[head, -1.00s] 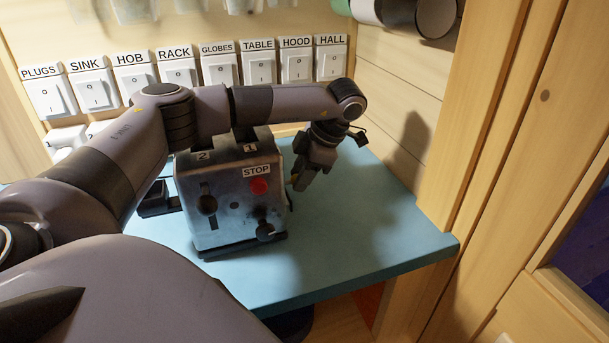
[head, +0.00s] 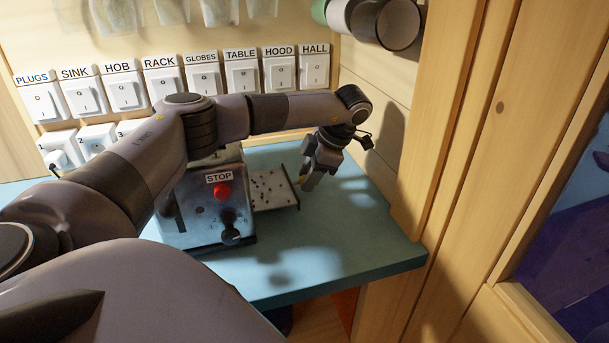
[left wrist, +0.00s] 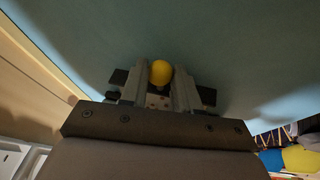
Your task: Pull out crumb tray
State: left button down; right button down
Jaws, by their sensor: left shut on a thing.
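The metal toaster (head: 200,208) stands on the blue counter, with a red STOP button and dark knobs on its front. Its crumb tray (head: 272,190), a flat plate with dark crumbs, sticks out of its right side, low over the counter. My left gripper (head: 301,181) is at the tray's outer end, shut on the tray's end. In the left wrist view, a round yellow knob (left wrist: 161,72) sits between the fingers of the left gripper (left wrist: 160,85). My arm hides the toaster's top. My right gripper is not in view.
The blue counter (head: 330,245) is clear in front and to the right. A wooden wall and post (head: 440,130) stand close on the right. Labelled switches (head: 200,85) line the back wall, with sockets (head: 95,140) below. Cylinders (head: 385,22) hang at top right.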

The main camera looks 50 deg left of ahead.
pick_arm(q)
jog(key=shift+w+d, duration=0.1)
jog(key=shift+w, duration=0.15)
jog(key=shift+s, duration=0.1)
jog(key=c, duration=0.8)
grip_release()
